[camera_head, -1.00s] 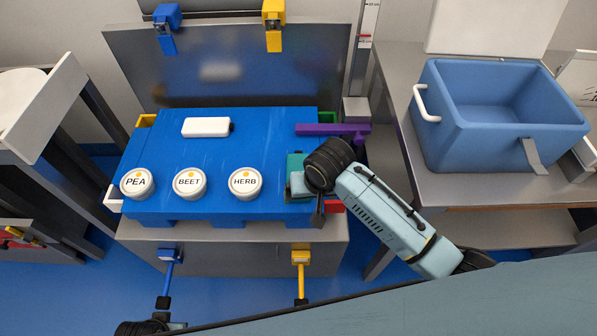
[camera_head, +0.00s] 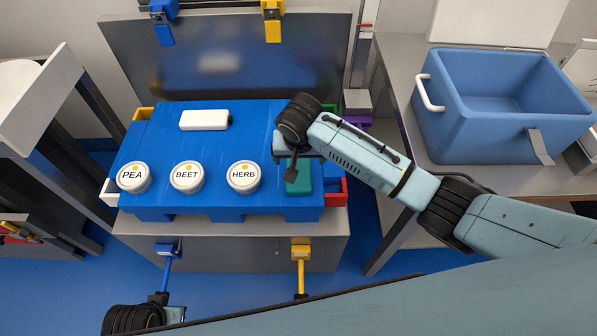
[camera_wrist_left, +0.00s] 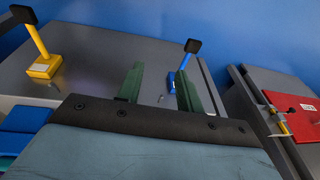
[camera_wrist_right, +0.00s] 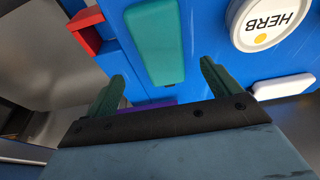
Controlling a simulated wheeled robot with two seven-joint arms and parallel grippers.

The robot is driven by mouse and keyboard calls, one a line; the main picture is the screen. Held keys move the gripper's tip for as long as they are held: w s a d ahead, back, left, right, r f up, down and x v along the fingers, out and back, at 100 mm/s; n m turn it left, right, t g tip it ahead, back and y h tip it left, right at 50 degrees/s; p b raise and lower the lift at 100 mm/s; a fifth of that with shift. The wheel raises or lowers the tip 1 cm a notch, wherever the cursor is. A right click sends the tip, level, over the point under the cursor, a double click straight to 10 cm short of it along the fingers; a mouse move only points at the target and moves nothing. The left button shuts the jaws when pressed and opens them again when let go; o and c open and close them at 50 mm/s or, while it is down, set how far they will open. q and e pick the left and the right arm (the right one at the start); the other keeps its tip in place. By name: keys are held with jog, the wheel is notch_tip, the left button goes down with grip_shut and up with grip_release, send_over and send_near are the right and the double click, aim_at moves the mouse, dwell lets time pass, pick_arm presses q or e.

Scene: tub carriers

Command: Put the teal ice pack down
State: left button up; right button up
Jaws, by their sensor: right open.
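The teal ice pack (camera_head: 300,180) lies on the right part of the blue slab (camera_head: 150,163), partly hidden in the head view by my right gripper (camera_head: 289,170). In the right wrist view the ice pack (camera_wrist_right: 155,38) lies flat on the blue surface, beyond the fingertips. My right gripper (camera_wrist_right: 161,82) is open, with nothing held between its fingers. My left gripper (camera_wrist_left: 159,80) is open and empty in the left wrist view, far from the ice pack. In the head view only part of the left wrist shows at the bottom left.
White tubs labelled PEA (camera_head: 133,177), BEET (camera_head: 187,177) and HERB (camera_head: 243,175) stand in a row left of the ice pack. A white block (camera_head: 204,120) lies behind them. A blue open tub (camera_head: 490,135) stands on the right table. The upright lid (camera_head: 210,75) rises behind.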

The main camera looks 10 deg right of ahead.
aim_at(299, 167)
jog(key=shift+b+x, duration=0.45)
jog(key=shift+x, duration=0.65)
jog(key=b+x, duration=0.2)
jog(key=x, duration=0.2)
jog(key=shift+a+b, duration=0.15)
jog(key=shift+b, duration=0.2)
jog(key=shift+f, duration=0.3)
pick_arm(q)
jog(key=d+r, duration=0.3)
jog(key=r, duration=0.7)
jog(key=shift+s+d+r+t+h, duration=0.2)
jog(key=shift+d+r+t+h, duration=0.1)
jog(key=shift+d+h, duration=0.1)
jog(key=shift+a, duration=0.1)
pick_arm(e)
jog(key=shift+w, duration=0.1)
jog(key=c, duration=1.4)
jog(key=shift+o, duration=0.2)
jog(key=shift+r, duration=0.15)
